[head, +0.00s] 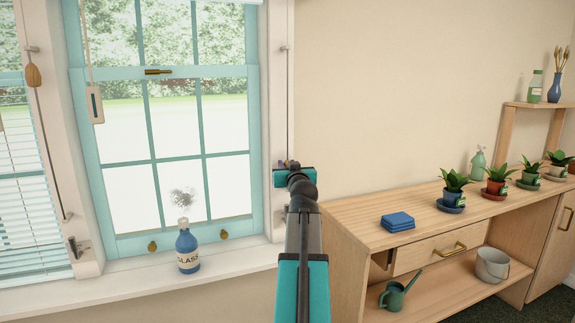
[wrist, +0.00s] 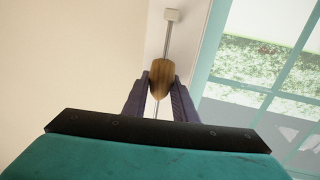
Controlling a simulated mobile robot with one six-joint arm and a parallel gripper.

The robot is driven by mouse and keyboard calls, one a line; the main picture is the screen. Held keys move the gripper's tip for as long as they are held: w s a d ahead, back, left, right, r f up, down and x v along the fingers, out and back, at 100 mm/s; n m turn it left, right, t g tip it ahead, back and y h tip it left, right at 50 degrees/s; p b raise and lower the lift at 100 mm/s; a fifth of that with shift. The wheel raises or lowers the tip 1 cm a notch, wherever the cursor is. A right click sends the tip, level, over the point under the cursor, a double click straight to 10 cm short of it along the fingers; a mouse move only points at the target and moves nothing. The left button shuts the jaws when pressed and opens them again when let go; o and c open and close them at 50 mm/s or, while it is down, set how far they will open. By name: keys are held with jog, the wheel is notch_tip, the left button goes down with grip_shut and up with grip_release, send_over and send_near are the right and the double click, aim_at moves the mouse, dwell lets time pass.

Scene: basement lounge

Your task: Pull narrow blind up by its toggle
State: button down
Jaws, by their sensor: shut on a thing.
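A wooden toggle (wrist: 161,73) hangs on a thin cord (wrist: 168,42) below a pale block (wrist: 172,15) in the wrist view. Which blind this cord works cannot be told; only a white edge (head: 240,1) shows above the teal window.
A blue glass bottle (head: 188,250) stands on the windowsill (head: 230,262). A second wooden toggle (head: 33,76) hangs by a slatted blind (head: 30,200) at left. A wooden bench (head: 345,215) with plants and blue cloths (head: 398,221) stands at right.

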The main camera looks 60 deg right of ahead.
jog(key=shift+f+b, duration=0.8)
jog(key=shift+f, duration=0.8)
jog(key=c, duration=1.4)
grip_release()
jog(key=shift+a, duration=0.1)
